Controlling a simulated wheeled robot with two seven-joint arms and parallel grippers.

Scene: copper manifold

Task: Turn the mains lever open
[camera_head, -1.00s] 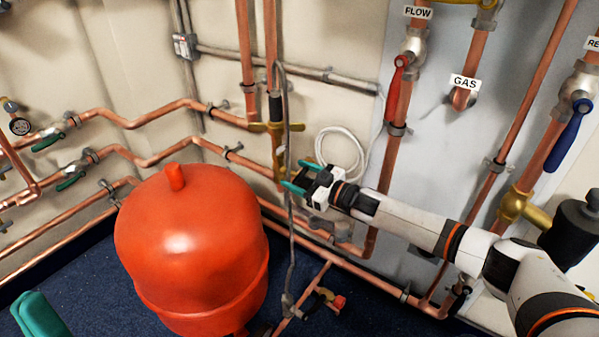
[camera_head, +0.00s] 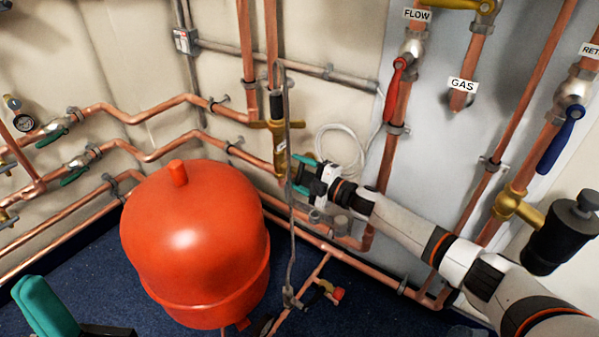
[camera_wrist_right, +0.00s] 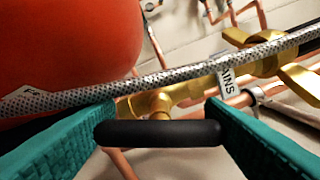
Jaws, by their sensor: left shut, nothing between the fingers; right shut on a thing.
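The brass mains valve and its pipework (camera_head: 280,150) stand on the wall behind the red tank, with a small white tag. In the right wrist view the tag (camera_wrist_right: 226,76) reads "MAINS". A black lever handle (camera_wrist_right: 158,133) spans the gap between the green fingers of my right gripper (camera_wrist_right: 160,128), which is shut on it. In the head view my right gripper (camera_head: 299,175) is just right of the brass pipe, partly behind a grey braided hose; the lever is hard to make out there. My left gripper (camera_head: 45,305) is at the bottom left, shut and empty, away from the pipes.
The braided hose (camera_head: 291,225) hangs down by the right gripper and crosses the wrist view (camera_wrist_right: 160,80). The large red tank (camera_head: 195,240) stands left of it. Red (camera_head: 398,75) and blue (camera_head: 562,140) levers are on the right. Blue floor (camera_head: 95,265) is clear at left.

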